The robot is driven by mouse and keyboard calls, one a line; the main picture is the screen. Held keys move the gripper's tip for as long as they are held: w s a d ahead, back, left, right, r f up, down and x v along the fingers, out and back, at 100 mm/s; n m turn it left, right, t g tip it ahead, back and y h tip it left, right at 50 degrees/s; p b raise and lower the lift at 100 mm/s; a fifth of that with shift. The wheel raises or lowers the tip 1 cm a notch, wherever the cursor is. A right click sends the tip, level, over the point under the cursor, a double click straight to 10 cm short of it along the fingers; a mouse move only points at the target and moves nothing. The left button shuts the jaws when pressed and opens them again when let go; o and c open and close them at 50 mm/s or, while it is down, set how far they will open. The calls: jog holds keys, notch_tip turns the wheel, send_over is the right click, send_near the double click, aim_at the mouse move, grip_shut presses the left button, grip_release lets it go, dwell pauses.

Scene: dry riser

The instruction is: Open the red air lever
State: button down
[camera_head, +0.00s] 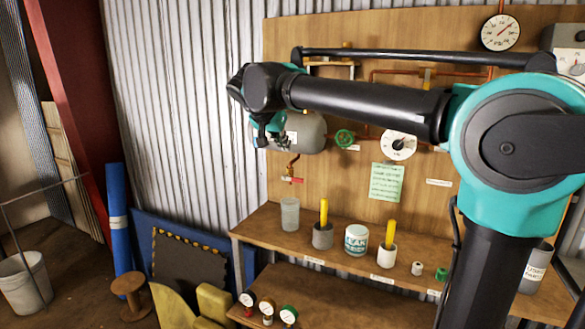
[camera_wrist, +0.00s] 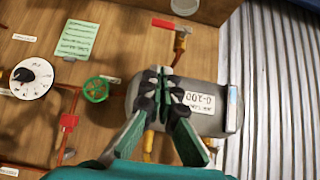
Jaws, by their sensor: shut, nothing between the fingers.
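A red lever (camera_head: 292,180) shows on a small brass valve (camera_head: 293,165) below the grey tank (camera_head: 312,133), against the wooden board. In the wrist view the red lever (camera_wrist: 165,23) lies roughly sideways beside the brass valve (camera_wrist: 180,42). My gripper (camera_head: 268,140) is in front of the left part of the tank, above and left of the lever in the head view. In the wrist view my gripper (camera_wrist: 163,78) is shut and empty, its fingertips over the tank and apart from the lever. Whether the fingers touch the tank cannot be told.
A green handwheel (camera_head: 345,138) and a dial gauge (camera_head: 398,145) are right of the tank. A red handle (camera_wrist: 68,121) sits on piping in the wrist view. A clear cup (camera_head: 290,213) and other containers stand on the bench (camera_head: 265,222) below. Space before the lever looks clear.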

send_over(294, 179)
jog(key=s, duration=0.2)
notch_tip(294, 179, down, 7)
notch_tip(294, 179, down, 4)
jog(key=shift+w+d, duration=0.1)
jog(key=shift+w, duration=0.05)
